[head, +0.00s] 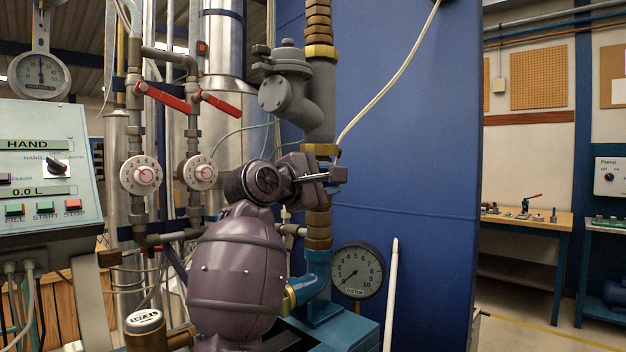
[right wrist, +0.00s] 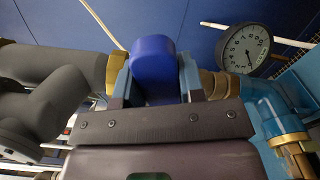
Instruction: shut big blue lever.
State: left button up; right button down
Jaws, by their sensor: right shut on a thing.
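The big blue lever (right wrist: 153,62) shows in the right wrist view as a rounded blue handle standing between the two fingers of my right gripper (right wrist: 155,84). The gripper is shut on it. In the head view my right gripper (head: 326,175) is at the brass and grey pipe, in front of the blue panel. There the gripper and wrist hide most or all of the lever, and I cannot tell its angle. My left gripper is not in view.
A pressure gauge (head: 357,270) sits below right of the gripper. The grey strainer fitting (head: 290,90) stands above it. Two red levers (head: 165,98) and dial meters (head: 141,174) are to the left. A control panel (head: 45,165) stands far left. A white rod (head: 391,295) leans at right.

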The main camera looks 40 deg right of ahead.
notch_tip(320, 180, down, 2)
jog(key=shift+f+m+b, duration=0.15)
jog(key=shift+m+b, duration=0.35)
jog(key=shift+m, duration=0.3)
pick_arm(q)
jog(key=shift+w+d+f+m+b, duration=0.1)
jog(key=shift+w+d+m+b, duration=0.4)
jog(key=shift+b, duration=0.35)
pick_arm(e)
jog(key=shift+s+f+m, duration=0.3)
jog(key=shift+f+m, duration=0.55)
jog(key=shift+m, duration=0.35)
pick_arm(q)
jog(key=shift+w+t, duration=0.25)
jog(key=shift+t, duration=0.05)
pick_arm(e)
jog(key=c, duration=0.7)
grip_release()
jog(key=shift+c, duration=0.2)
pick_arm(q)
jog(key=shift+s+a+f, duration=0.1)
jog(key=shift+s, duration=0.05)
pick_arm(e)
jog(key=shift+a, duration=0.1)
